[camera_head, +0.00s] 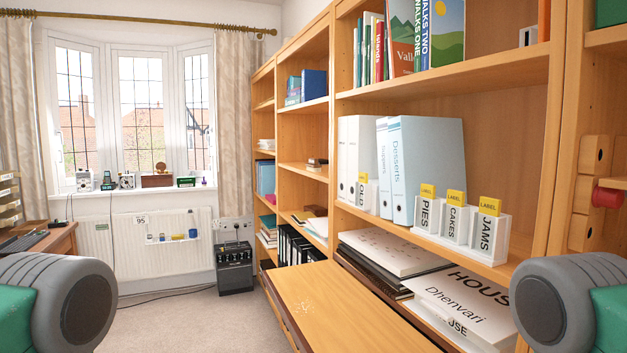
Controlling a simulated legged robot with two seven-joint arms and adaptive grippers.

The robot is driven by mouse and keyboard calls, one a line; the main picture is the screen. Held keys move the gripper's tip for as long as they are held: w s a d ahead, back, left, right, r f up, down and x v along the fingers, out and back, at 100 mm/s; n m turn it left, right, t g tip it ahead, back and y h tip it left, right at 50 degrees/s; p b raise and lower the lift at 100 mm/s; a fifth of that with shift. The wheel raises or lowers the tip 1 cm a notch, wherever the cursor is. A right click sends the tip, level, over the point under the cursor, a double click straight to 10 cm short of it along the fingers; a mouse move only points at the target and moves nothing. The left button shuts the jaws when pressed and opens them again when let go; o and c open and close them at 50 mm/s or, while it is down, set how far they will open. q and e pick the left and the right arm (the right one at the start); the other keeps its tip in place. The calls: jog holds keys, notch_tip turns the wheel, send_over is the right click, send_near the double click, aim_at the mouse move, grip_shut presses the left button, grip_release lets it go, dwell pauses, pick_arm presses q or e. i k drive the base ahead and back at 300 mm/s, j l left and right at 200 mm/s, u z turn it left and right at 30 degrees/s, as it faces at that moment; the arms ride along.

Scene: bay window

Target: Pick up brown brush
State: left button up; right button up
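I cannot make out a brown brush for certain. A small dark brown item (317,162) lies on a middle shelf of the farther bookcase, too small to tell what it is. Grey and green rounded parts of my own arms show at the lower left and lower right corners. No gripper fingers show, so neither gripper is in view.
A wooden bookcase (556,130) lines the right side with binders, label boxes and papers. A wooden surface (335,310) juts out low in front of it. A desk (60,240) stands left, a black amplifier (234,268) by the radiator. Carpet (190,320) is clear between.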

aim_at(312, 166)
jog(key=j+u, duration=0.15)
jog(key=u, duration=1.55)
jog(key=i+l+z, duration=0.1)
jog(key=i+z, duration=0.2)
jog(key=i, duration=0.3)
jog(key=i+z, duration=0.3)
jog(key=i, duration=0.3)
jog(key=i+j+z, duration=0.3)
jog(key=i, duration=0.3)
jog(key=i+l, duration=0.1)
jog(key=i, duration=1.9)
jog(key=i+j, duration=0.1)
jog(key=i, duration=0.45)
jog(key=i+j, duration=0.1)
jog(key=i, duration=0.45)
jog(key=i+j, duration=0.1)
jog(key=i, duration=0.45)
jog(key=z, duration=2.2)
